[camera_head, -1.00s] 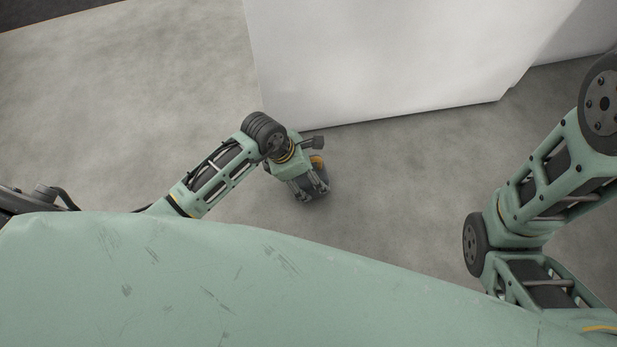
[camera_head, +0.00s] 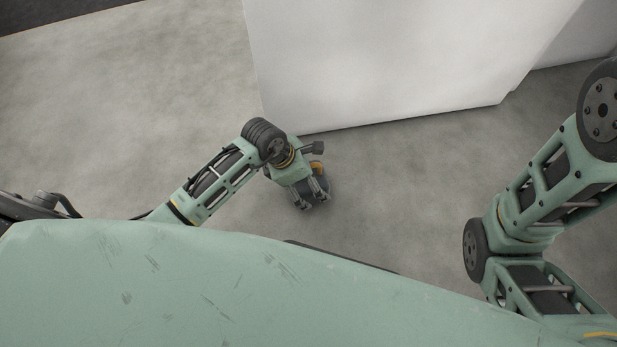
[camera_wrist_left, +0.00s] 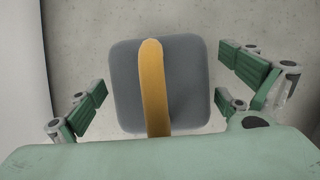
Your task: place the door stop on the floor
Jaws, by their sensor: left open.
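The door stop (camera_wrist_left: 188,85) has a dark grey, rounded square base with a yellow-orange strip along its middle. In the left wrist view it lies against the concrete floor, between the spread fingers of my left gripper (camera_wrist_left: 165,100), with clear gaps on both sides. Its near end is hidden by my gripper body. In the head view my left gripper (camera_head: 313,200) points down low over the floor, and the orange part of the door stop (camera_head: 317,165) shows just behind it. The fingers are open and hold nothing. My right gripper is out of the picture; only right arm links show.
A large white block-like piece (camera_head: 390,60) stands on the floor just behind my left gripper. A white surface (camera_wrist_left: 18,70) also edges the left wrist view. The grey concrete floor (camera_head: 120,110) is clear at the left and between my arms.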

